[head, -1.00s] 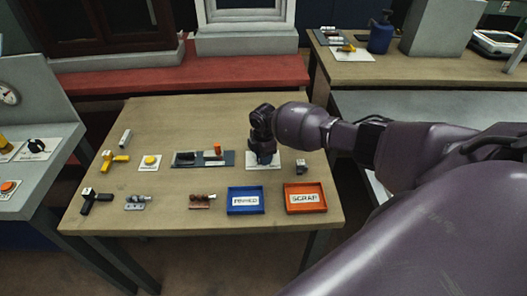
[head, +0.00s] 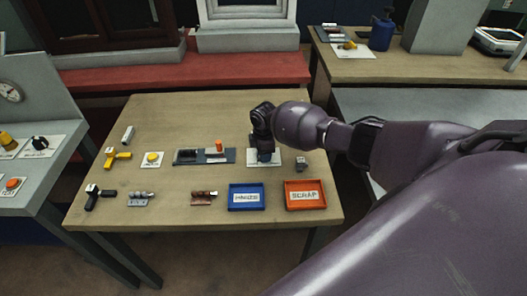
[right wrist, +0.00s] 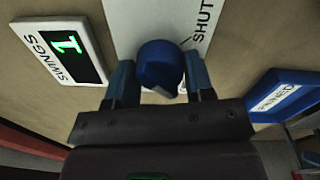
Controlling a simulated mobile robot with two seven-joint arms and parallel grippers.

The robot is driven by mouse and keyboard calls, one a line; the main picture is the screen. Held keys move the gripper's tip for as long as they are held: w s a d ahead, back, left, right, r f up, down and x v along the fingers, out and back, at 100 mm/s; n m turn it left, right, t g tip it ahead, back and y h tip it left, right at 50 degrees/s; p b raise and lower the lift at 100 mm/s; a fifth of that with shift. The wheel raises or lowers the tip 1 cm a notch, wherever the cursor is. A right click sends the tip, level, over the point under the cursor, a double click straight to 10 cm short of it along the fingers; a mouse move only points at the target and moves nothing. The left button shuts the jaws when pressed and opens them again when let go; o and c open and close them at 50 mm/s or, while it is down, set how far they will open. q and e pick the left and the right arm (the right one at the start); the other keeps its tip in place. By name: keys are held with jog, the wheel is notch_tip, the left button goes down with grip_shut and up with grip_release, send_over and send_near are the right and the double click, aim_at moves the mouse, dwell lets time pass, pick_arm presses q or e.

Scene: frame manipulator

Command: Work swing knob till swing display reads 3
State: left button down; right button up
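The blue knob (right wrist: 160,66) stands on a white plate (right wrist: 120,14) lettered "SHUT", with a printed line beside it. The swing display (right wrist: 66,45), a white block lettered "SWINGS", lies left of the knob in the right wrist view and reads a green 1. My right gripper (right wrist: 161,80) has one finger on each side of the knob, both appearing to touch it. In the head view my right gripper (head: 263,150) points down over the white plate (head: 254,164) and mostly hides the knob. My left gripper is not in view.
Blue tray (head: 246,209) and orange tray (head: 305,208) lie at the table's front. A small grey block (head: 302,166) sits right of the plate. A dark fixture (head: 187,156) with an orange piece lies to the left. Yellow button (head: 152,159) and several parts lie farther left.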

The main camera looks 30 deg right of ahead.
jog(key=o, duration=0.4)
jog(key=r, duration=0.5)
jog(key=r+p, duration=0.1)
jog(key=r, duration=0.5)
jog(key=shift+s, duration=0.2)
jog(key=shift+a, duration=0.1)
